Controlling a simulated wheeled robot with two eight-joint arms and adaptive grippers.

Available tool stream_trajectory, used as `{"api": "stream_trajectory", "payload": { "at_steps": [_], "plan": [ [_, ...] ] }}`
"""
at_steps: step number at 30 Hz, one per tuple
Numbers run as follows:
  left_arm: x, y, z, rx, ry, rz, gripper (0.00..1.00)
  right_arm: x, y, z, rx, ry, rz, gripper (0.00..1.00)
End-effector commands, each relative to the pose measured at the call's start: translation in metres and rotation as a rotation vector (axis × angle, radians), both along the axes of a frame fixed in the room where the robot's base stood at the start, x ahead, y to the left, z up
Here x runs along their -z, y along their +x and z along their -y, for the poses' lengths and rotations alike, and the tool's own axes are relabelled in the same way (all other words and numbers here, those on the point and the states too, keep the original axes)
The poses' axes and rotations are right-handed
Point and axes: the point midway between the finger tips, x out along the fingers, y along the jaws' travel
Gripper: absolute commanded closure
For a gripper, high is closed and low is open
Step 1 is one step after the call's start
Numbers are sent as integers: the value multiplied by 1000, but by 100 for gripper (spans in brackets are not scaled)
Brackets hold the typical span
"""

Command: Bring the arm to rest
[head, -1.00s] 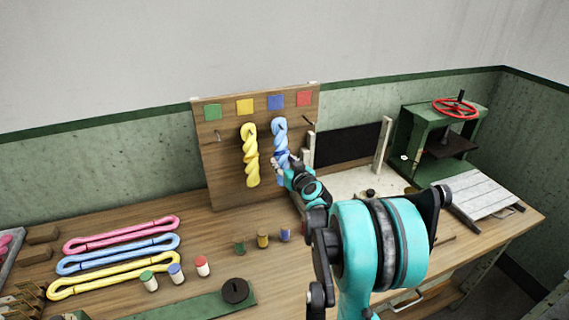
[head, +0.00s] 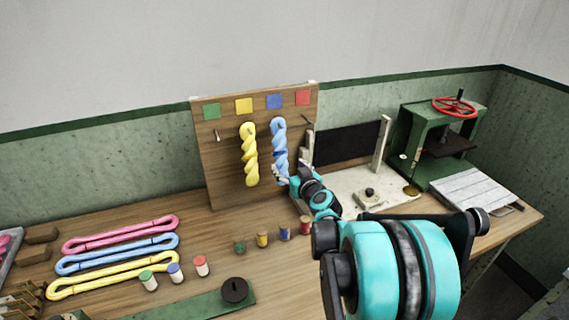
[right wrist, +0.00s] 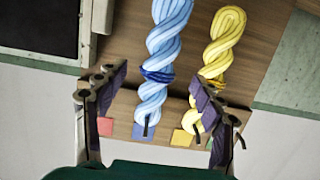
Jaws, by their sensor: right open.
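My right gripper (head: 281,173) is in front of the wooden peg board (head: 228,160), beside the lower end of the blue twisted skein (head: 279,135). In the right wrist view the right gripper (right wrist: 160,84) is open, its two fingers spread wide. The blue skein (right wrist: 161,50) shows between them and hangs from a peg under the blue square (head: 274,101). I cannot tell how far the fingers are from it. A yellow twisted skein (head: 249,155) hangs to its left. My left gripper is not in view.
Pink (head: 120,235), blue and yellow untwisted skeins lie on the bench at the left. Several small coloured spools (head: 262,239) stand in front of the board. A green press with a red wheel (head: 455,107) stands at the right.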

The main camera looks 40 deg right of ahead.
Motion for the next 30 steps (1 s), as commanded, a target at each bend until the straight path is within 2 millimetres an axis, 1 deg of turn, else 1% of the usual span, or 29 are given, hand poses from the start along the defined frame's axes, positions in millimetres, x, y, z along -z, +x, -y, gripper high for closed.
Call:
{"api": "stream_trajectory", "payload": {
  "at_steps": [1, 3, 6, 9, 14, 20, 22, 23, 25, 26, 29, 30],
  "plan": [
    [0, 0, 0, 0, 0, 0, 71, -2, -12, -4, 1, 2, 1, 32],
    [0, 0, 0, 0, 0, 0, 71, -5, -26, -8, 1, 1, 0, 32],
    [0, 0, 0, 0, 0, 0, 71, -9, -42, -13, 1, 2, 1, 32],
    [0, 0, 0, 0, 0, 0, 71, -11, -53, -17, 0, 0, 0, 32],
    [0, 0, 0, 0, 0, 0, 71, -13, -62, -19, 0, 2, 1, 32],
    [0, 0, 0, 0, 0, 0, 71, -13, -62, -20, -1, 1, 0, 32],
    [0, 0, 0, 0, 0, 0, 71, -13, -61, -27, -13, 5, -7, 32],
    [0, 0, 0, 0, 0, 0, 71, -12, -60, -33, -25, 8, -13, 32],
    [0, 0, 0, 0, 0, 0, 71, -11, -57, -59, -69, 26, -41, 32],
    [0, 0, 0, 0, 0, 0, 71, -9, -56, -75, -96, 37, -60, 32],
    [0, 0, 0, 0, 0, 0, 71, 2, -60, -143, -206, 82, -160, 32],
    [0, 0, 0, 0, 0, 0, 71, 8, -67, -175, -251, 103, -214, 32]
  ]
}}
